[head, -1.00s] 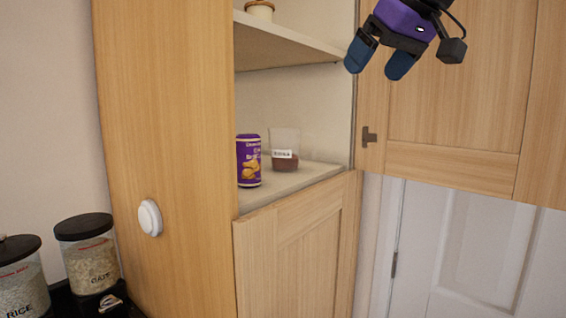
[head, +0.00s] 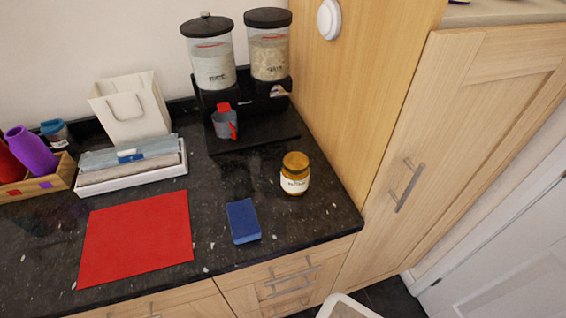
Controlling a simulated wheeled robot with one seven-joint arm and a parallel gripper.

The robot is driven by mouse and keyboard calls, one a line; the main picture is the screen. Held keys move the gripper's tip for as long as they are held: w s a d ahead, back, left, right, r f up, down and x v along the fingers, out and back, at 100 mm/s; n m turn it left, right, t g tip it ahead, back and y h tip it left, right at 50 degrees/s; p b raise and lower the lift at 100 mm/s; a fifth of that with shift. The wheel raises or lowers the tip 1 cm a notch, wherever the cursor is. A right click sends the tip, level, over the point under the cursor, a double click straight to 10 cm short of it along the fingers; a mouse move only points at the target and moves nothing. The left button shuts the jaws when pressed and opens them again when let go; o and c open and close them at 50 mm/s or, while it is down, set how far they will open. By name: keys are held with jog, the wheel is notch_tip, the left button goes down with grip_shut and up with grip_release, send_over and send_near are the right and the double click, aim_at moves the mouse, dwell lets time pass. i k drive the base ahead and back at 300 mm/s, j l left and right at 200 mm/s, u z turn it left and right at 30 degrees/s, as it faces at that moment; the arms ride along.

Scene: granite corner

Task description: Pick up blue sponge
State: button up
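The blue sponge (head: 243,220) lies flat on the black speckled countertop (head: 215,262), near its front edge. It sits to the right of a red mat (head: 137,238), with a bare strip of counter between them. A jar stands behind it and to its right, apart from it. Nothing covers the sponge. My gripper is outside the current head view, so its fingers and its distance from the sponge do not show.
The jar with a brown-gold lid (head: 295,174) is the closest tall object. A cereal dispenser (head: 243,90), a white tray of cloths (head: 131,170) and a white bag (head: 131,108) stand behind. A tall wooden cabinet (head: 355,90) bounds the right side. Counter around the sponge is clear.

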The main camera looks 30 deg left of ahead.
aim_at(244, 223)
jog(key=j+u, duration=0.1)
jog(key=u, duration=0.35)
jog(key=j+u, duration=0.15)
jog(key=u, duration=1.15)
jog(key=j+z, duration=0.75)
jog(key=k+j+z, duration=0.15)
jog(key=z, duration=0.25)
